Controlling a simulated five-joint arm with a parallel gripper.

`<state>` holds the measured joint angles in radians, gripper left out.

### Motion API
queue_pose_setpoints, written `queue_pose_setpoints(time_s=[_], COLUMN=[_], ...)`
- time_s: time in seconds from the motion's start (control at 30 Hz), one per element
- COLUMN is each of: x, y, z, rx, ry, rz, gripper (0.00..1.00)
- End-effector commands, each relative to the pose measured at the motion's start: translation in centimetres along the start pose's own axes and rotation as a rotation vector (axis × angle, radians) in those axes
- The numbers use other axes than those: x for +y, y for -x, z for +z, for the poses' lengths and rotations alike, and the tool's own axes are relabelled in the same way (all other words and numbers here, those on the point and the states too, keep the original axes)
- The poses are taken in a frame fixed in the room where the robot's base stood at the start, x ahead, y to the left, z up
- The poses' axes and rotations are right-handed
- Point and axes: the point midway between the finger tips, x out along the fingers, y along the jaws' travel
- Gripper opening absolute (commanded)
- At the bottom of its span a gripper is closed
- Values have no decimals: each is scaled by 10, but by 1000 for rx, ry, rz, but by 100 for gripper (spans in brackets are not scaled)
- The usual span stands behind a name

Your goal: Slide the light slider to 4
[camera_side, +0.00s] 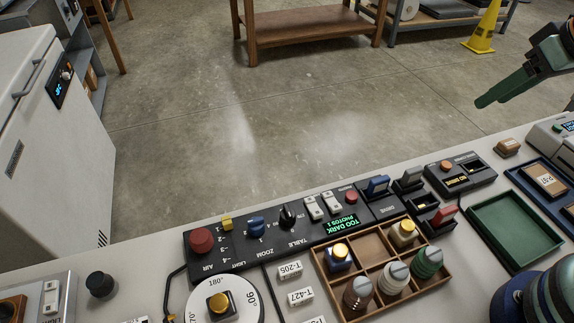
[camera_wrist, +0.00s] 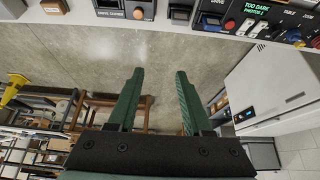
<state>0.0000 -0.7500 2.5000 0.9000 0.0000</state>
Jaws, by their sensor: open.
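The light slider's yellow cap (camera_side: 227,222) sits at the far end of its numbered track on the black control panel (camera_side: 262,251), between the red AIR button (camera_side: 201,240) and the blue ZOOM knob (camera_side: 255,226). The digits are too small to say surely which one it is beside. The panel's green display (camera_side: 342,224) reads "TOO DARK" and "PHOTOS 1". It also shows in the wrist view (camera_wrist: 257,8). My gripper (camera_side: 484,101) hangs at the upper right, beyond the bench and well apart from the slider. Its green fingers (camera_wrist: 160,73) are open with nothing between them.
Near the panel stand a wooden compartment box (camera_side: 368,246) with several bottles, a white round dial (camera_side: 247,309) and a green tray (camera_side: 515,229). A black box with an orange button (camera_side: 460,180) lies toward the right. Open floor is behind the bench; a white cabinet (camera_side: 50,150) stands left.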

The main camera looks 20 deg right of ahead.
Motion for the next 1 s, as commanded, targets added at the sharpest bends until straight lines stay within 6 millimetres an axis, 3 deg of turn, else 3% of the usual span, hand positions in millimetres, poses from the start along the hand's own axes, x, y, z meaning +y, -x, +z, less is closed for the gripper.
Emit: queue_pose_setpoints(time_s=[0.17,0.37,0.7,1.0], x=[-1,-21,-109,-212], y=[0,4,-5,-37], z=[-1,-27,-99,-128], rx=[-1,-38,-147,-233], ry=[5,112,481,816], rz=[-1,-32,-131,-216], gripper=[55,55,55,55])
